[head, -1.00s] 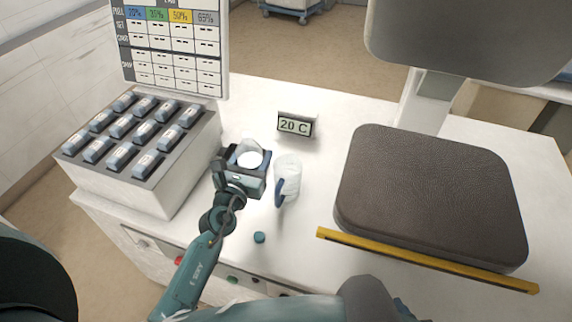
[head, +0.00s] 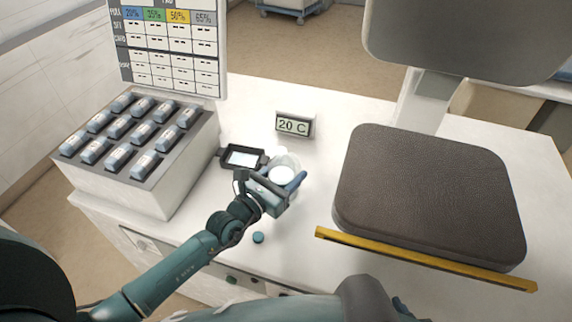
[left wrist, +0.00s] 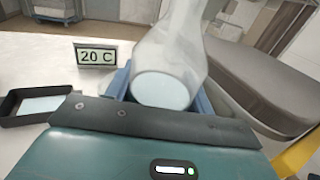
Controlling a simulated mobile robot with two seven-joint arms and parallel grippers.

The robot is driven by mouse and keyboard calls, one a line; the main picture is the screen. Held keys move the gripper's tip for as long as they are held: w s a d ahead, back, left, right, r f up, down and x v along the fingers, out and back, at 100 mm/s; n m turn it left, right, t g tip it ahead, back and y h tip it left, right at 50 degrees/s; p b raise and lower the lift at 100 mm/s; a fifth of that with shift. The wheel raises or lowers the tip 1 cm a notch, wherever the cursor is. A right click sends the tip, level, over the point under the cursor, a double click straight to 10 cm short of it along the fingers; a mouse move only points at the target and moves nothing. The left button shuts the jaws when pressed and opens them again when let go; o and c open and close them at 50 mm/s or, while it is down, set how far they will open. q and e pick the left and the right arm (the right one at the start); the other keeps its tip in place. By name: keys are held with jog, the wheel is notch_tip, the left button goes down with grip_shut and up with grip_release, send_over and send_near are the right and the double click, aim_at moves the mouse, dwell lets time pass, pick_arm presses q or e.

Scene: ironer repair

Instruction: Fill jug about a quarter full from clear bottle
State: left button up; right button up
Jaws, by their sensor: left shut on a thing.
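My left gripper (head: 283,184) is shut on a clear bottle (left wrist: 167,50). In the left wrist view the bottle stands between the blue fingers, with a pale round area low in it and narrower glass above. It leans a little there. In the head view the gripper and bottle are at the clear jug (head: 295,160), in front of or over it. The two clear shapes overlap, so the jug's handle, its level and any contact cannot be made out.
A dark shallow tray (head: 228,158) with a pale panel lies left of the gripper. A 20 C display (head: 293,125) stands behind. A rack of vials (head: 130,135) is left; a brown padded press (head: 430,200) with a yellow bar is right.

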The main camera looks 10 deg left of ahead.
pick_arm(q)
jog(key=shift+f, duration=0.1)
jog(key=shift+w+f+n+g+y, duration=0.15)
jog(key=shift+f+n+g+y, duration=0.15)
jog(key=shift+f+n+g, duration=0.35)
jog(key=shift+w+r+n+g, duration=0.15)
jog(key=shift+r+n+g, duration=0.1)
jog(key=shift+g, duration=0.7)
jog(key=shift+w+f+n+g+y, duration=0.2)
jog(key=shift+f+n+g+y, duration=0.2)
jog(key=shift+f+g, duration=0.35)
jog(key=shift+w+r+n+g, duration=0.15)
jog(key=shift+r+n+g, duration=0.3)
jog(key=shift+g, duration=0.4)
jog(key=shift+s+r+g, duration=0.2)
jog(key=shift+r+g, duration=0.15)
jog(key=shift+g, duration=0.35)
jog(key=shift+s+f+n, duration=0.15)
jog(key=shift+n, duration=0.1)
jog(key=shift+s+f+g, duration=0.2)
jog(key=shift+s+g, duration=0.15)
jog(key=shift+g, duration=0.35)
jog(key=shift+s+d+f+n+g, duration=0.1)
jog(key=shift+s+f+n+g, duration=0.2)
jog(key=shift+g, duration=0.35)
jog(key=shift+s+f+n+g, duration=0.1)
jog(key=shift+s+n+g, duration=0.1)
jog(key=shift+n+g, duration=0.35)
dwell(0.4)
